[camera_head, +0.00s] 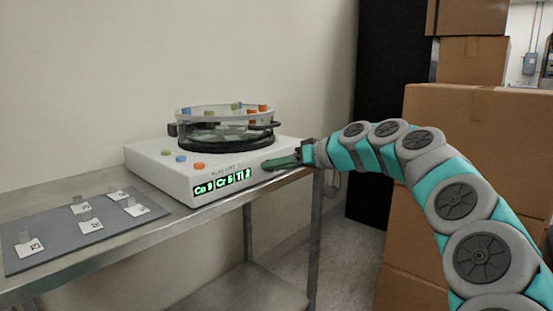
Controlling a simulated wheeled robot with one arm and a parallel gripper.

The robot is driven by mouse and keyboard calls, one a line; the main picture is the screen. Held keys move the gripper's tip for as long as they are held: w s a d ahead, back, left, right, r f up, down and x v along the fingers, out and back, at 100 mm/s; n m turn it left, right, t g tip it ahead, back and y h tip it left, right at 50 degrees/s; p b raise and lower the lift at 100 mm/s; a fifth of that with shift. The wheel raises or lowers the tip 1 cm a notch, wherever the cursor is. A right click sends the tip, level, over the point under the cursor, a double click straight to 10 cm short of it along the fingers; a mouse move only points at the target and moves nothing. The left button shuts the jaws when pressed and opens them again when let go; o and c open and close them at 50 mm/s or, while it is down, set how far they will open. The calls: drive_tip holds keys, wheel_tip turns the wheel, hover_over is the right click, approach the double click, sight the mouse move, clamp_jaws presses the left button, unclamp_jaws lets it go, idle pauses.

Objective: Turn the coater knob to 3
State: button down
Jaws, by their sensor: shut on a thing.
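The white coater (215,172) stands on a steel table. Its front display (222,182) shows green text that seems to read "Ca 9", "Cr 6" and "Ti 2", though the small characters are hard to be sure of. A round glass chamber (224,126) with a dark ring and coloured pieces on its lid sits on top. My gripper (280,163) reaches in from the right, at the right end of the front face. It is shut at the spot where a knob would be; the knob itself is hidden behind the fingers.
A grey mat (60,248) with several small labelled holders lies on the steel table (160,232) at left. Coloured buttons (181,158) sit on the coater's top. Stacked cardboard boxes (455,140) stand at right behind my arm. A dark cabinet (390,90) stands behind.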

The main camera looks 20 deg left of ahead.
drive_tip(key=m+g+y+p, duration=0.1)
drive_tip(key=m+p, duration=0.1)
drive_tip(key=m, duration=0.1)
drive_tip(key=m+g+y+p, duration=0.1)
drive_tip(key=m+p, duration=0.1)
drive_tip(key=m+g+y+p, duration=0.1)
drive_tip(key=m+p, duration=0.1)
drive_tip(key=m, duration=0.1)
drive_tip(key=shift+w+d+f+m+y, duration=0.1)
drive_tip(key=shift+w+f+m+y, duration=0.1)
drive_tip(key=shift+f+m+y, duration=0.1)
idle(0.6)
drive_tip(key=c, duration=0.5)
unclamp_jaws()
drive_tip(key=d+b, duration=0.1)
drive_tip(key=d, duration=0.6)
drive_tip(key=shift+d+r, duration=0.3)
drive_tip(key=shift+d, duration=0.1)
